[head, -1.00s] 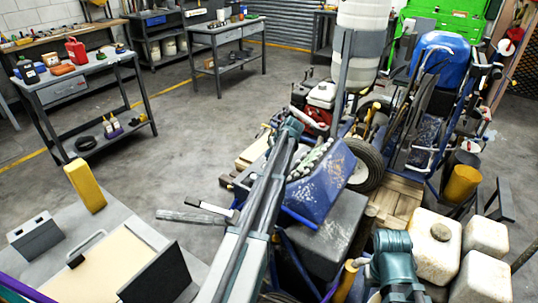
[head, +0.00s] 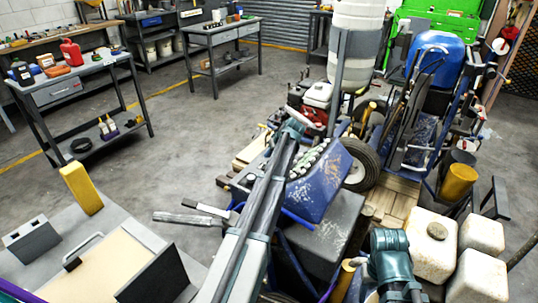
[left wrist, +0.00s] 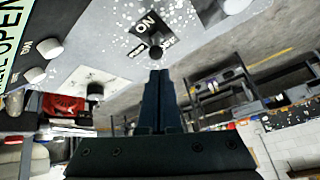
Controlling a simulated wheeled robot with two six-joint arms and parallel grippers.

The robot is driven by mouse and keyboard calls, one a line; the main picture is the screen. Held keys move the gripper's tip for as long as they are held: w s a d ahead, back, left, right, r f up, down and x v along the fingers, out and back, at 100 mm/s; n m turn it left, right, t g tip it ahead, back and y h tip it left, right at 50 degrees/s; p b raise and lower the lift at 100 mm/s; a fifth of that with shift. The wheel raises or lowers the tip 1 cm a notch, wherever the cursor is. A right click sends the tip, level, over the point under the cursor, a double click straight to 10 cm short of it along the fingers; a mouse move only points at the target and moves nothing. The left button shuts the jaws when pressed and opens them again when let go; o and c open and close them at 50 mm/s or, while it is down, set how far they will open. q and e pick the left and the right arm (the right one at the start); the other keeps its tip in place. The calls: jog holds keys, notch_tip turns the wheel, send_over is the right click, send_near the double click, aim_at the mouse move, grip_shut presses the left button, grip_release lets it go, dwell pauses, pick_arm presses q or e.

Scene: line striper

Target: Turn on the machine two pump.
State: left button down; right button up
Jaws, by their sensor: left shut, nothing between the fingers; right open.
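The blue, paint-splattered machine (head: 335,185) stands in the middle of the head view, with a row of pale knobs (head: 308,160) on its sloped panel. In the left wrist view a small black switch (left wrist: 155,52) sits on the speckled panel under a dark label reading ON. My left gripper (left wrist: 158,74) is shut and empty, its tips just below the switch in that view; whether they touch it I cannot tell. In the head view my left arm (head: 268,185) reaches over the machine's near side, and its fingers are hard to make out. My right arm (head: 392,262) shows at the bottom; its fingers are not visible.
Other knobs (left wrist: 50,48) and a partial OPEN label (left wrist: 10,45) lie left of the switch. White jugs (head: 435,245) and a yellow bucket (head: 460,182) stand at the right.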

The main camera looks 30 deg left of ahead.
pick_arm(q)
jog(key=shift+r+p, duration=0.35)
jog(key=shift+r, duration=0.15)
jog(key=shift+w+a+r+p, duration=0.35)
jog(key=shift+w+a, duration=0.05)
jog(key=d+r+p, duration=0.6)
jog(key=r+p, duration=0.1)
jog(key=shift+s, duration=0.4)
